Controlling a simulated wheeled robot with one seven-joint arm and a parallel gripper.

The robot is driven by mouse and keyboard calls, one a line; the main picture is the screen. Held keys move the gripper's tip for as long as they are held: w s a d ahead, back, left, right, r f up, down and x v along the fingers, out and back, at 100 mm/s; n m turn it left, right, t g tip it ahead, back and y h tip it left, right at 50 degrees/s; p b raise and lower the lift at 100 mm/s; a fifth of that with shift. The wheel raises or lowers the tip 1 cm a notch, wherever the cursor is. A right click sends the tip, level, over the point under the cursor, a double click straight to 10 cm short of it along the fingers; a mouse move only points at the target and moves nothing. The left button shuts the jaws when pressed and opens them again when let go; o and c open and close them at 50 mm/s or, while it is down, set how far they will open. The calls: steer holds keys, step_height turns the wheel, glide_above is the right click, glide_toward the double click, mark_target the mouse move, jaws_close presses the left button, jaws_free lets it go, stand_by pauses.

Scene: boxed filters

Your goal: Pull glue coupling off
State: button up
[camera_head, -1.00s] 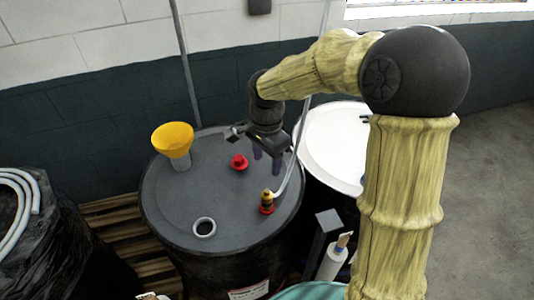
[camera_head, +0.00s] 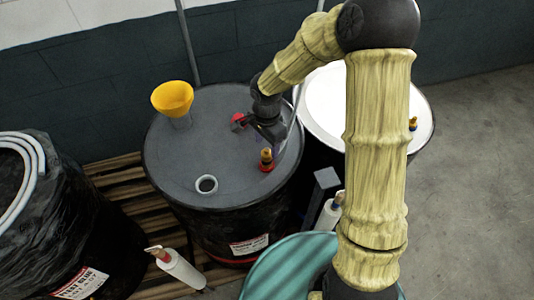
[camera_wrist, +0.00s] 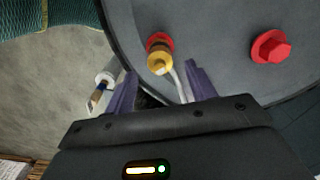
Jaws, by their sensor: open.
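The glue coupling (camera_head: 266,155) is a brass-yellow fitting on a red base on top of the dark grey drum (camera_head: 190,195), near its right edge. A pale hose runs up from it. In the wrist view the coupling (camera_wrist: 159,58) shows just beyond the fingertips, roughly between them, with the hose running back toward my wrist. My gripper (camera_head: 275,135) is open and empty, with its purple fingers (camera_wrist: 160,80) apart. In the head view it is low over the drum top, close beside the coupling. I cannot tell whether a finger touches it.
A red cap (camera_wrist: 271,47) and a yellow funnel (camera_head: 173,100) are on the drum top, with a round open port (camera_head: 206,184). A white-topped drum (camera_head: 335,95) stands behind right.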

mark_target(267, 150)
step_height(267, 150, down, 7)
steer(key=shift+r+p, duration=0.1)
steer(key=shift+p, duration=0.45)
steer(key=c, duration=1.2)
steer(key=shift+o, duration=0.2)
steer(key=shift+r, duration=0.1)
steer(key=shift+r, duration=0.2)
steer(key=shift+r+p, duration=0.35)
steer(key=shift+p, duration=0.1)
steer(key=shift+r+p, duration=1.6)
steer(key=shift+r, duration=0.75)
step_height(267, 150, up, 9)
steer(key=p, duration=0.5)
steer(key=shift+f, duration=0.1)
